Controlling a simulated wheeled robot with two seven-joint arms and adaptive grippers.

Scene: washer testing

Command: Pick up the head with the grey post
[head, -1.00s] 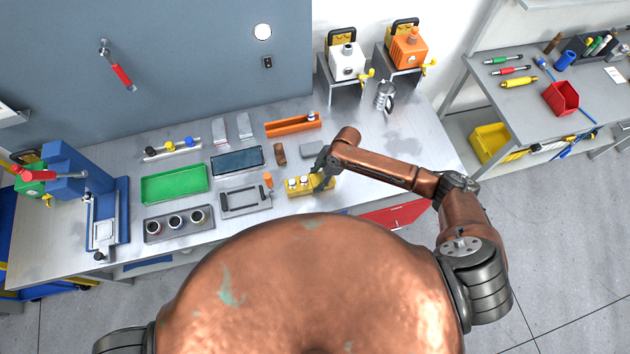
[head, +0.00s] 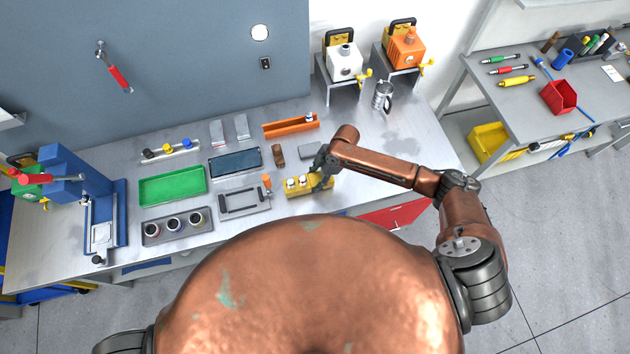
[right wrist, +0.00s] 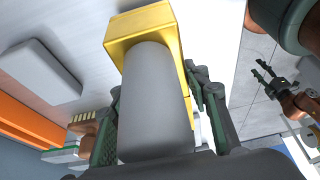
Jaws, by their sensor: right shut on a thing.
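The grey post (right wrist: 155,100) is a thick grey cylinder between the two fingers of my right gripper (right wrist: 155,125) in the right wrist view. The gripper is shut on it. The post stands against the yellow block (right wrist: 150,24); whether it is still seated there cannot be told. In the head view my right gripper (head: 318,176) is at the right end of the yellow block (head: 297,192), hiding the post. Two white-topped heads (head: 297,181) stand at the block's left. My left gripper (right wrist: 264,74) shows small in the right wrist view, fingers apart, away from the block.
A grey block (head: 311,151) lies just behind the gripper. A grey frame with a handle (head: 243,202) and an orange-topped tool (head: 267,182) stand left of the yellow block. An orange trough (head: 291,125) lies farther back. The bench at right is mostly clear.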

